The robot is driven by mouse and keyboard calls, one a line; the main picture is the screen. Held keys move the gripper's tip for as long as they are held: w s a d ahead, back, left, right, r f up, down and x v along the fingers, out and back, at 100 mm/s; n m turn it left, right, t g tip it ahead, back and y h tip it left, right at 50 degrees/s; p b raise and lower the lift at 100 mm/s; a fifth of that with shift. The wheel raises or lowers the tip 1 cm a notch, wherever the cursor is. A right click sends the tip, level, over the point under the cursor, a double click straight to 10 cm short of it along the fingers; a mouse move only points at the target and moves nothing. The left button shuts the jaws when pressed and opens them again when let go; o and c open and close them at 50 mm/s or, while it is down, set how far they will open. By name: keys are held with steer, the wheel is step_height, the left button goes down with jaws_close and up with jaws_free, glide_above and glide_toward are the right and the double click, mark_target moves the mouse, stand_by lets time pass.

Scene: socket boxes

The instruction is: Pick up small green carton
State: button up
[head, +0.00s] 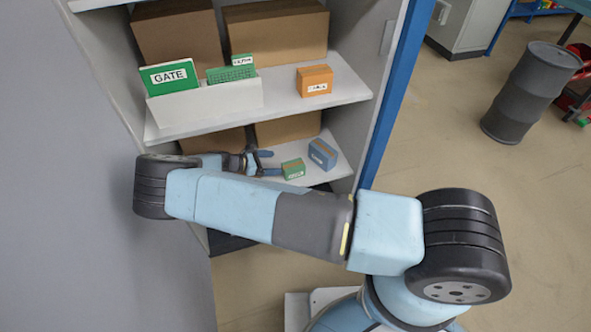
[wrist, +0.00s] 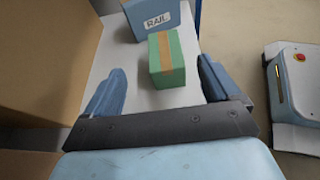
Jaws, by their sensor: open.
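The small green carton (head: 293,169) stands on the lower shelf, left of the blue carton (head: 323,154). In the wrist view the green carton (wrist: 166,58) has a tan strip over its top and lies ahead, between the lines of my two fingers. My gripper (head: 268,163) is open and empty, left of the green carton in the head view, with its fingers pointing toward it. In the wrist view my gripper (wrist: 160,85) has its fingers spread wide, and neither appears to touch the carton. The blue carton, labelled RAIL (wrist: 150,17), is just beyond it.
The upper shelf (head: 330,93) holds a white bin (head: 205,103) with green items and an orange carton (head: 314,80). Large brown boxes (head: 287,130) stand at the back of the lower shelf. A blue cabinet edge (head: 395,90) is at right. A dark drum (head: 530,92) stands on the floor.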

mark_target(295, 164)
steer(key=x, duration=0.5)
steer(key=shift+d+f, duration=0.1)
steer(key=shift+d, duration=0.1)
steer(key=shift+s+x, duration=0.2)
steer(key=shift+x, duration=2.5)
steer(key=shift+f, duration=0.1)
steer(key=shift+c, duration=0.3)
steer(key=c, duration=1.1)
steer(key=shift+c, duration=0.2)
